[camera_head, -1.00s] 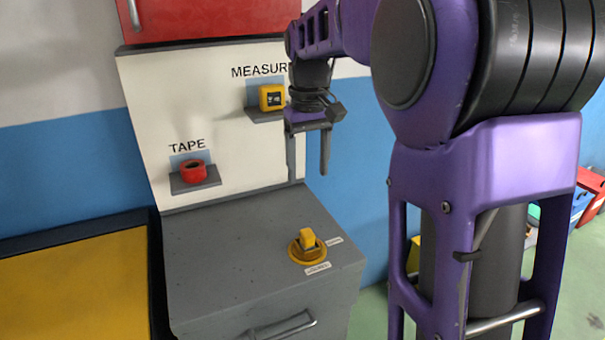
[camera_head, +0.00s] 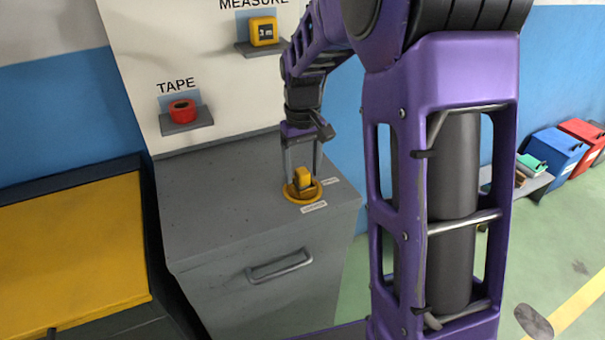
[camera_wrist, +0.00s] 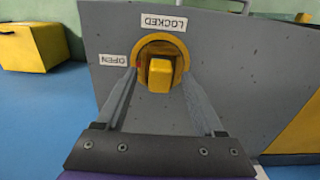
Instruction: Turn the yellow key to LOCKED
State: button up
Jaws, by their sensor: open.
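The yellow key (camera_head: 303,181) is a block standing on a round yellow base (camera_head: 303,195) on top of the grey cabinet. In the wrist view the key (camera_wrist: 160,74) is near the middle, with a white LOCKED label (camera_wrist: 164,22) beyond the base and an OPEN label (camera_wrist: 113,60) at its left. I cannot tell which label the key points to. My gripper (camera_head: 302,176) is open, pointing down over the key. In the wrist view my gripper's fingers (camera_wrist: 160,76) straddle the key, one on each side. Whether they touch it is unclear.
The grey cabinet (camera_head: 220,215) has a drawer handle (camera_head: 280,266) in front. A backboard behind it holds red tape (camera_head: 182,110) and a yellow measure (camera_head: 264,31) on small shelves. A yellow-topped bench (camera_head: 70,250) stands at left. Bins (camera_head: 558,150) stand at far right.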

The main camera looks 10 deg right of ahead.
jog(key=shift+f, duration=0.45)
grip_shut()
